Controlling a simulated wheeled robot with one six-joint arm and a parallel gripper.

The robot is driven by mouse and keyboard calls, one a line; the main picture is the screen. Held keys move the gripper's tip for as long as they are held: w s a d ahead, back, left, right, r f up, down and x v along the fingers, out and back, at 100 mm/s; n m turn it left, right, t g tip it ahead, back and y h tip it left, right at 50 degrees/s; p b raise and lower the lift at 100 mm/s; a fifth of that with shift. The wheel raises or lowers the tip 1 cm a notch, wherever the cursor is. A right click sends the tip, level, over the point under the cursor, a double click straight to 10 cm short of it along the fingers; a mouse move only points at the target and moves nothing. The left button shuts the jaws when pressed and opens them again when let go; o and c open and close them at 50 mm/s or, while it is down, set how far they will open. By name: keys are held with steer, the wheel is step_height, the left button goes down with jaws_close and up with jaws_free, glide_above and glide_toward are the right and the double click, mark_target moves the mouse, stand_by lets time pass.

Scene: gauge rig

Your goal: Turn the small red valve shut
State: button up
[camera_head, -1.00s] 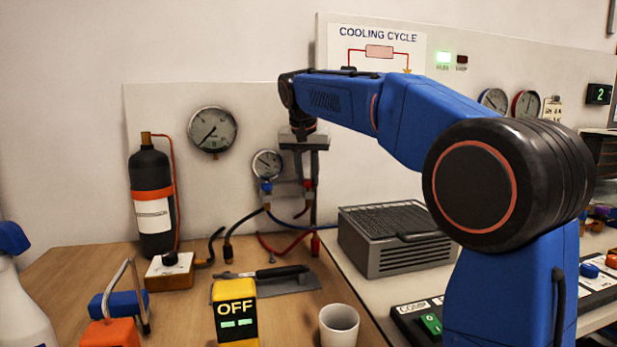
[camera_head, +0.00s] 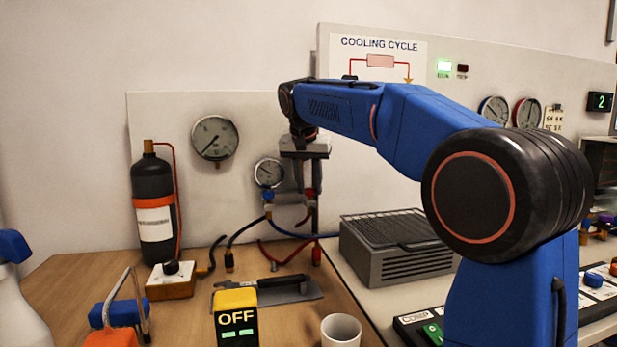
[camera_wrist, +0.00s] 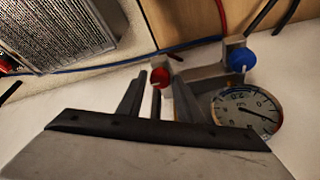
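The small red valve (camera_wrist: 160,77) shows in the wrist view as a round red knob with a pale mark, between the tips of my gripper's (camera_wrist: 161,84) two fingers. I see a gap on each side of the knob, so the fingers look open and apart from it. In the head view my gripper (camera_head: 304,172) points down at the gauge manifold, with the red valve (camera_head: 309,192) low by its fingers and partly hidden. The blue valve (camera_wrist: 242,60) and the manifold's dial gauge (camera_wrist: 247,110) sit to the right in the wrist view.
Red, blue and black hoses (camera_head: 288,250) hang below the manifold. A grey finned unit (camera_head: 398,262) stands to the right.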

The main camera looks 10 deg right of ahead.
steer(key=v, duration=1.7)
steer(key=shift+r, duration=0.15)
steer(key=shift+s, duration=0.1)
